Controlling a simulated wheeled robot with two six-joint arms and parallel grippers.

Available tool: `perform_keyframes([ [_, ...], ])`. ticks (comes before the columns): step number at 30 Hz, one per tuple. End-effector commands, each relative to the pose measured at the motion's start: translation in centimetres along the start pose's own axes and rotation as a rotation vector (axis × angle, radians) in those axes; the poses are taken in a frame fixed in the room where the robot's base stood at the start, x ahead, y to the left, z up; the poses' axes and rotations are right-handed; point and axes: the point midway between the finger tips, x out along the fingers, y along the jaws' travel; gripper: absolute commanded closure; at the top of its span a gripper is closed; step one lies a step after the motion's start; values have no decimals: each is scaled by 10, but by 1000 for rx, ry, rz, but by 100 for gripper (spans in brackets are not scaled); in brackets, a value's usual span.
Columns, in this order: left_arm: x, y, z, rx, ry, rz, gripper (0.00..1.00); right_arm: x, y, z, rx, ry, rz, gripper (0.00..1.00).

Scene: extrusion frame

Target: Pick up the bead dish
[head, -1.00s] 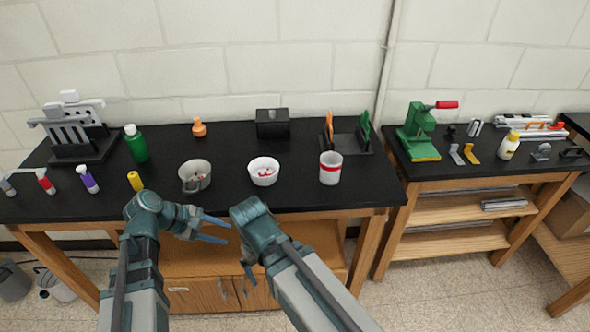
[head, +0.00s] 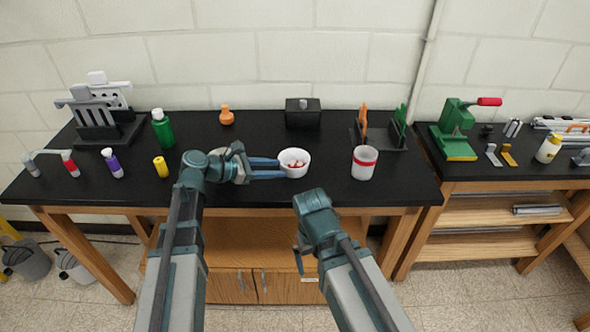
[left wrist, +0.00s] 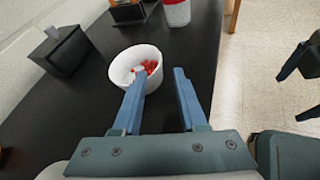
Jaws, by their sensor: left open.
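The bead dish (head: 294,163) is a small white bowl with red beads in it, standing on the black bench top. It also shows in the left wrist view (left wrist: 136,68). My left gripper (head: 281,168) is open at the left side of the dish. In the left wrist view my left gripper (left wrist: 159,72) has one finger reaching over the rim into the bowl and the other outside it, to the right. I cannot tell whether either finger touches the dish. My right gripper (head: 301,258) hangs low in front of the bench, its fingers mostly hidden by its own wrist.
A yellow bottle (head: 161,167), green bottle (head: 163,130) and orange flask (head: 226,116) stand to the left.

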Motion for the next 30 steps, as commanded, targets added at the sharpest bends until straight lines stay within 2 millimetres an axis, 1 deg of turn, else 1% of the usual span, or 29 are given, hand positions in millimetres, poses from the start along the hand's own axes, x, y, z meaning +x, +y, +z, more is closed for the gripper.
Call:
perform_keyframes([
  [1,10,0,-3,1,0,-2,59,6,-1,0,0,0,0,0],
  [3,19,0,-2,1,0,-2,59,9,-1,0,0,0,0,0],
  [7,27,0,-1,1,0,0,59,11,-1,-1,0,0,0,0],
  [13,29,0,0,1,0,1,59,10,-1,-1,0,0,0,0],
  [16,34,1,0,1,0,-1,59,12,-1,-1,0,0,0,0],
  [20,49,2,0,1,0,-2,59,18,-2,-1,0,0,0,0],
  [25,74,4,0,3,0,-2,59,27,-3,-2,0,0,0,0],
  [27,79,4,1,2,0,-1,59,28,-3,-2,0,0,0,0],
  [30,80,3,2,2,1,0,59,28,-3,-2,0,0,0,0],
])
